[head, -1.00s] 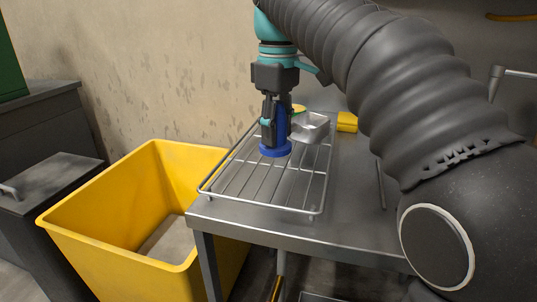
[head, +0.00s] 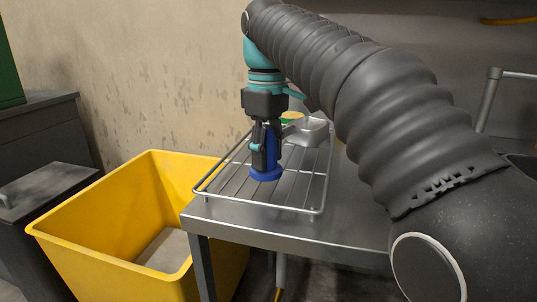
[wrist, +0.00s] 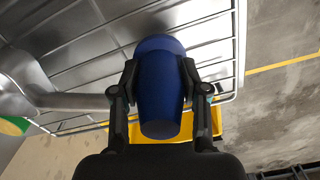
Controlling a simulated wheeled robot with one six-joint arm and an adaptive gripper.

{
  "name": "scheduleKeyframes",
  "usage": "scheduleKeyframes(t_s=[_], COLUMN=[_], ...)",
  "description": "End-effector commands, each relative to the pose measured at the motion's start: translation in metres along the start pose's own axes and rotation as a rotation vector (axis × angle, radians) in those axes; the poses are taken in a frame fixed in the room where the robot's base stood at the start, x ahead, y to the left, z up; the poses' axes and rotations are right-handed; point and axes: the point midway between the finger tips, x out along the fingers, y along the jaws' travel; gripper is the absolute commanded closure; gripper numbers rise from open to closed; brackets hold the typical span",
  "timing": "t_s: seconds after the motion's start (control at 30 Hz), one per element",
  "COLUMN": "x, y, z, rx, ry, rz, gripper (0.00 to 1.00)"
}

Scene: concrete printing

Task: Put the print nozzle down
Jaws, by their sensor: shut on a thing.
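The print nozzle (head: 266,172) is blue, upright, with a wider flange at its lower end. My gripper (head: 264,150) is shut on it, one finger on each side. In the wrist view the nozzle (wrist: 160,88) sits between both fingers (wrist: 159,85). In the head view it is over the front left part of a wire rack (head: 318,180) on a metal table (head: 300,230). I cannot tell whether its flange touches the wires.
A metal scoop or small pan (head: 306,130) lies on the rack just behind the nozzle, with a green and yellow thing (head: 291,117) beside it. A yellow bin (head: 120,260) stands left of the table. The rack's front right is clear.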

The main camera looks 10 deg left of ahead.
Motion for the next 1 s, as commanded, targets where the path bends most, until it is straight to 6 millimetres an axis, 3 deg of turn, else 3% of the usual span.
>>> scheduleKeyframes(t_s=[0.07,0.1,0.2,0.57,1.0], x=[0.002,0.003,0.003,-0.002,-0.065], y=[0.0,0.0,0.0,0.0,0.0], z=[0.0,0.0,0.0,0.0,-0.001], rx=[0.0,0.0,0.0,0.0,0.002], ry=[0.0,-0.001,-0.001,0.0,0.0], rz=[0.0,0.0,0.0,0.0,0.0], gripper=[0.97,0.53,0.3,0.3,0.3])
